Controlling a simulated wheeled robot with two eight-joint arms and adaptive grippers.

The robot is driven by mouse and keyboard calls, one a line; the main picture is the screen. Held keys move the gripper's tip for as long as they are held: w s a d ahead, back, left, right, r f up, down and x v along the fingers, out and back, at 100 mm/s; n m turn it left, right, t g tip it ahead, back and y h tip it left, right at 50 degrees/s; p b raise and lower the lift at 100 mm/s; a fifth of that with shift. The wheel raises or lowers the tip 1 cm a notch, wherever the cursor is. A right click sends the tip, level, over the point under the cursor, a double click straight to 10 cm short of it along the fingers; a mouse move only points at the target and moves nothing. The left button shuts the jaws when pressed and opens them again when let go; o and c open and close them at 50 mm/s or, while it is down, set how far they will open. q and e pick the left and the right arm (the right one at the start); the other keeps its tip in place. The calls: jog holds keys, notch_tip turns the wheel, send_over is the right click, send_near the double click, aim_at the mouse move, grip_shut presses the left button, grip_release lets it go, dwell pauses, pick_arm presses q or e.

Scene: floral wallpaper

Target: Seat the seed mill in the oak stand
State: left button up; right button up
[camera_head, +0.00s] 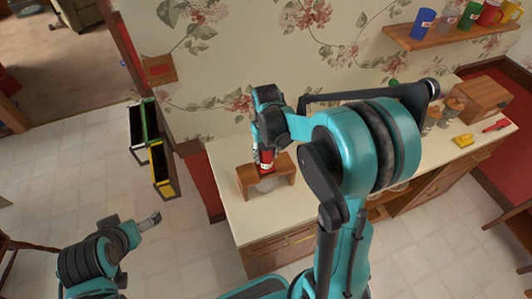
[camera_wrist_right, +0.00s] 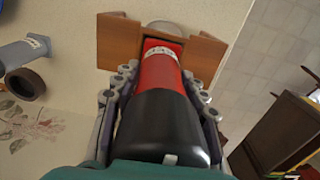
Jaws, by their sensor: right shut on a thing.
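The seed mill (camera_head: 265,163) is a red cylinder with a black upper part and a white label. It also shows in the right wrist view (camera_wrist_right: 165,112). My right gripper (camera_head: 264,150) is shut around it from above. The oak stand (camera_head: 246,184) is a small brown wooden bench on the counter, directly below the mill. In the right wrist view the mill's red end lies at the opening in the stand (camera_wrist_right: 113,40). I cannot tell how deep it sits. My left gripper (camera_head: 151,219) is low over the floor at left, too small to read.
The pale counter (camera_head: 231,218) is clear left of the stand. In the wrist view a blue-grey cylinder (camera_wrist_right: 22,53) and a dark round item (camera_wrist_right: 26,85) are beside the stand. A yellow item (camera_head: 463,140) lies farther right. A shelf (camera_head: 450,36) holds several cups.

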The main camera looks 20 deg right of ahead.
jog(key=shift+f+b, duration=0.55)
jog(key=shift+f, duration=0.1)
jog(key=o, duration=1.3)
jog(key=shift+c, duration=0.2)
jog(key=shift+r, duration=0.1)
notch_tip(320, 180, up, 12)
jog(key=shift+s+f, duration=0.1)
